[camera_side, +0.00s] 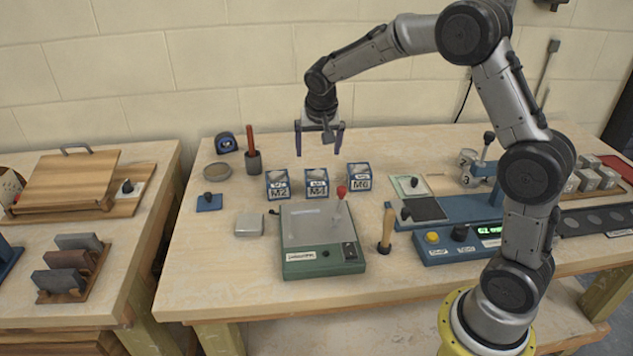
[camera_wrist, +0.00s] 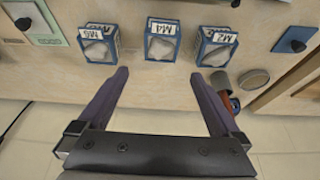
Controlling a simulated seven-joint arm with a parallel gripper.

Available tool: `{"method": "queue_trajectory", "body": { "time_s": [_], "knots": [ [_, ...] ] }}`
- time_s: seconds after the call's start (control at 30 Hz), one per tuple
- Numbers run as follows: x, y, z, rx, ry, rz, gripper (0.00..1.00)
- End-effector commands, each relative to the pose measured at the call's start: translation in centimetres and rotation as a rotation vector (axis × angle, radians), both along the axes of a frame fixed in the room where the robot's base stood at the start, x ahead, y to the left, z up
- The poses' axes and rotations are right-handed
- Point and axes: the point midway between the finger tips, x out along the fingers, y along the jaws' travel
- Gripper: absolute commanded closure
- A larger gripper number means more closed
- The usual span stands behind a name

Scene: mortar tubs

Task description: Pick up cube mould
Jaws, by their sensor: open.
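Three small blue cube moulds with grey fill and white labels stand in a row on the table. In the side view they are M2 (camera_side: 278,184), M4 (camera_side: 317,182) and M6 (camera_side: 358,177), from left to right. The wrist view shows them upside down: M6 (camera_wrist: 98,44) at left, M4 (camera_wrist: 161,40) in the middle, M2 (camera_wrist: 214,46) at right. My gripper (camera_side: 320,154) is open and empty, above and behind the moulds. In the wrist view its two fingers (camera_wrist: 160,75) reach toward the row, apart from each other, with nothing between them.
A green-fronted device (camera_side: 322,262) with a red-knobbed lever stands in front of the moulds. A dark cup with a red-brown handle (camera_side: 252,160) and a round dish (camera_side: 217,171) are at left. A blue machine (camera_side: 465,245) is at right. Bare table lies behind M4 and M6.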

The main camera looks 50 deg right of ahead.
Motion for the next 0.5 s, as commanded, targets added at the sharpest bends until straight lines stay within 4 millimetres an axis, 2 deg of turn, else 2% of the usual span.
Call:
{"method": "queue_trajectory", "body": {
  "time_s": [0.3,0.5],
  "knots": [
    [1.4,-1.6,-5.4,0.000,0.004,-0.001,0.00],
    [1.9,-2.1,-7.1,0.000,0.001,-0.001,0.00]
  ]
}}
